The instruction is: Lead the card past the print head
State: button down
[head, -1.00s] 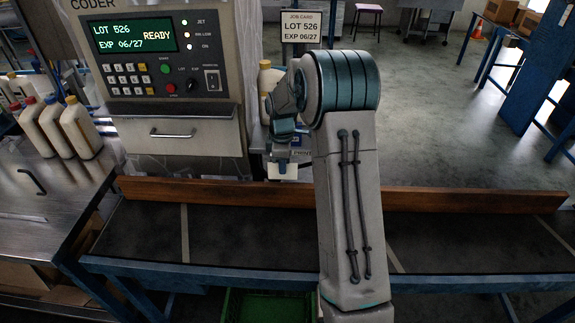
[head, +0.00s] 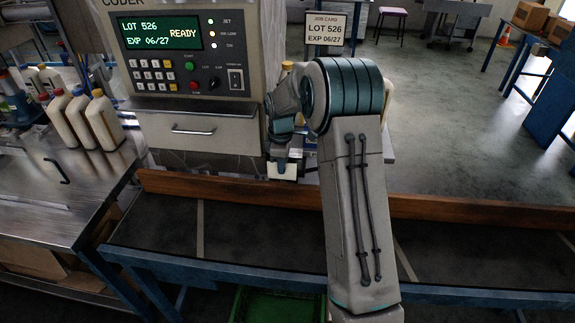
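My gripper (head: 283,165) points down behind the wooden rail and holds a small white card (head: 283,172) at its tips. The card hangs just above the rail's top edge, right of the coder's drawer. The coder (head: 187,60) stands at the back left, and its display reads LOT 526, EXP 06/27, READY. The print head is mostly hidden behind my arm; a dark part (head: 301,165) shows just right of the card, and I cannot tell whether they touch.
A brown wooden rail (head: 220,189) runs along the back of the dark conveyor (head: 260,236). White bottles (head: 102,120) stand on the steel table at left. A job card sign (head: 325,34) reads LOT 526, EXP 06/27. A green crate (head: 275,305) sits below the conveyor.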

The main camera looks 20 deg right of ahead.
aim_at(269, 164)
jog(key=shift+w+a, duration=0.25)
jog(key=shift+a, duration=0.35)
jog(key=shift+w+a, duration=0.3)
jog(key=shift+a, duration=0.3)
jog(key=shift+w+a, duration=0.25)
jog(key=shift+a, duration=0.35)
jog(key=s+a+r+p, duration=0.2)
jog(key=s+r, duration=0.4)
jog(key=shift+s+a, duration=0.3)
jog(key=shift+a, duration=0.05)
jog(key=shift+f, duration=0.1)
